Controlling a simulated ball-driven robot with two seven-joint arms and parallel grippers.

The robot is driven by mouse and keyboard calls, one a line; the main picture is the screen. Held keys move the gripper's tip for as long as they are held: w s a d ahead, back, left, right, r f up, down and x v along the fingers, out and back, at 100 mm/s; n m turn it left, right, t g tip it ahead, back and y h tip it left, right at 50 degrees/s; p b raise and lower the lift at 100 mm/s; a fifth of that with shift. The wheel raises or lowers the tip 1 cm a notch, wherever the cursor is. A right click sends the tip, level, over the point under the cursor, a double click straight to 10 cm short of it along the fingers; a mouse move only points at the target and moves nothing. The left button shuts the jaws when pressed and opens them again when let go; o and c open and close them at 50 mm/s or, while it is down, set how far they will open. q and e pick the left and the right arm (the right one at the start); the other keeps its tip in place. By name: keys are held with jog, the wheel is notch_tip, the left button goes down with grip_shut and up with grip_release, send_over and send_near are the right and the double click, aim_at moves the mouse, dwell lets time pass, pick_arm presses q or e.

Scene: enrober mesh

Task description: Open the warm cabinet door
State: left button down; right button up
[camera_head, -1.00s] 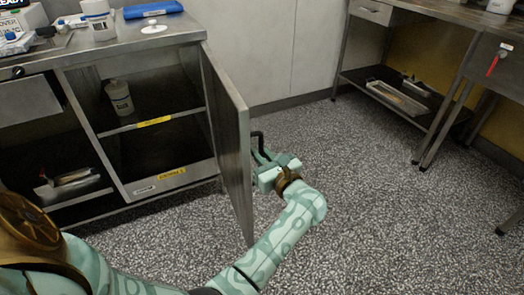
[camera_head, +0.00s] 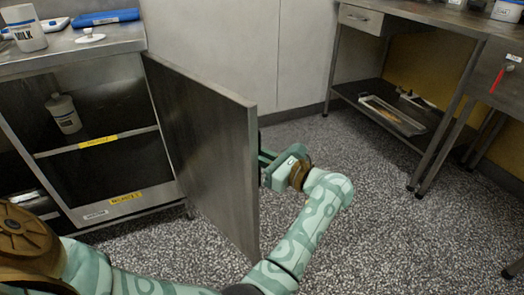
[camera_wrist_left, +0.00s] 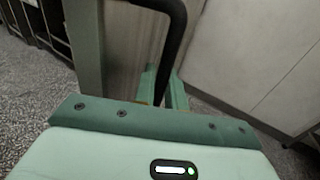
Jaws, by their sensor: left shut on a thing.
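The warm cabinet door (camera_head: 205,145) is a grey metal panel that stands open, hinged at the cabinet's right side, with its inner face toward me in the head view. It also shows in the left wrist view (camera_wrist_left: 128,55). The black bar handle (camera_wrist_left: 176,45) is on the door's outer face. My left gripper (camera_head: 266,168) is at that outer face, partly hidden by the door's free edge. In the left wrist view its green fingers (camera_wrist_left: 164,90) are closed around the lower part of the handle. My right gripper is not in view.
The open cabinet (camera_head: 105,210) shows shelves with yellow labels and a white bottle (camera_head: 64,113). A milk container (camera_head: 24,28), a white lid (camera_head: 90,36) and a blue item (camera_head: 105,18) are on top. A steel table (camera_head: 425,14) stands at right. Speckled floor (camera_head: 390,230) beyond the door is clear.

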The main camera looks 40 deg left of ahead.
pick_arm(q)
jog(key=shift+w, duration=0.15)
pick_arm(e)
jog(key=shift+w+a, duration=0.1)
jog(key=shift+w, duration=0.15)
pick_arm(q)
jog(key=c, duration=1.8)
grip_release()
jog(key=shift+a, duration=0.1)
